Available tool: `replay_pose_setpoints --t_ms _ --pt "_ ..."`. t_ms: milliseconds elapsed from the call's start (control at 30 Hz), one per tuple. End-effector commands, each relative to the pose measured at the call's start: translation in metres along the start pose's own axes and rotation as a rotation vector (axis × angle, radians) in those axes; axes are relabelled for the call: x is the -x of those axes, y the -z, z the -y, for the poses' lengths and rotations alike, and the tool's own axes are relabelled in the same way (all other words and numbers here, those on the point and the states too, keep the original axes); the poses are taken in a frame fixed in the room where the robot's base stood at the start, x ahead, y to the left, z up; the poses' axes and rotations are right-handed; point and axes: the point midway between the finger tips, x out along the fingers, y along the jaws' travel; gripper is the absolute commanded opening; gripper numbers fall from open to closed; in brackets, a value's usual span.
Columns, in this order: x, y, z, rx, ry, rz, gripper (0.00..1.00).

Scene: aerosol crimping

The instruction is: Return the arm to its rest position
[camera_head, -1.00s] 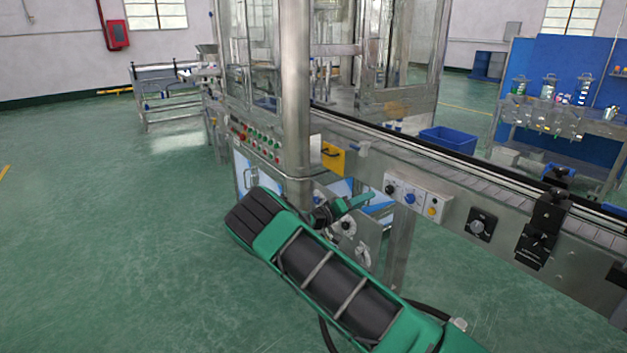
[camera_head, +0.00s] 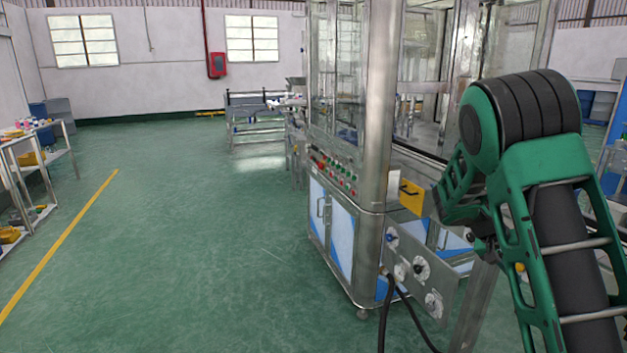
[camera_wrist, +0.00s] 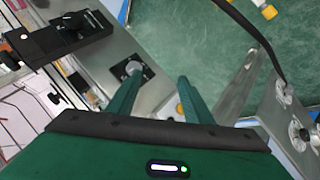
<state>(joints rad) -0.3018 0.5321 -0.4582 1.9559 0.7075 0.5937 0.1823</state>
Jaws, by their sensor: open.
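My gripper (camera_wrist: 158,88) shows in the wrist view, with its two green fingers apart and nothing between them. It points down past the side of the conveyor (camera_wrist: 150,50), and a dark control knob (camera_wrist: 135,69) shows by the left finger. In the head view my green and black arm is folded with its elbow raised at the right, in front of the machine. The gripper's fingertips cannot be made out in the head view.
The crimping machine (camera_head: 376,150) with its glass enclosure stands close beside my arm. A black hose (camera_head: 405,305) hangs at its lower side. A shelf (camera_head: 28,175) stands at the far left. The green floor (camera_head: 200,240) between is clear.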

Motion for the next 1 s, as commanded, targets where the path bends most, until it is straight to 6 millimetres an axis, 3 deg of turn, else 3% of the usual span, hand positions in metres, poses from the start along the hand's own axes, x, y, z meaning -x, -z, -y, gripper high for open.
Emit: replay_pose_setpoints --t_ms 100,500,1000 --pt "0.004 -0.025 -0.029 -0.008 0.076 0.085 0.46" --pt "0.035 -0.119 -0.102 0.015 0.333 0.289 0.46" --pt "0.093 -0.256 -0.164 0.103 0.624 0.385 0.46"
